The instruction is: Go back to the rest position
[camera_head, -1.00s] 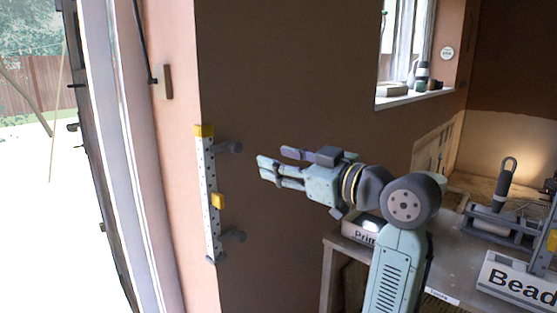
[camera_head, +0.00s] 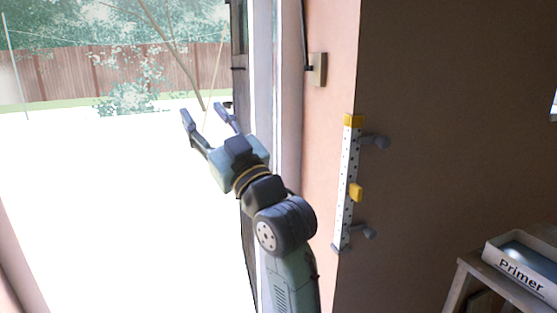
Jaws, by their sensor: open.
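My gripper (camera_head: 205,113) is at the end of my raised arm, left of the middle of the head view. Its two fingers are spread apart with nothing between them. It shows in front of the bright open doorway and points up and to the left. No other task object is named.
A tray labelled Primer (camera_head: 522,279) sits on a bench (camera_head: 487,284) at lower right. A switch box (camera_head: 317,69) is on the pink wall. The doorway (camera_head: 110,210) looks clear.

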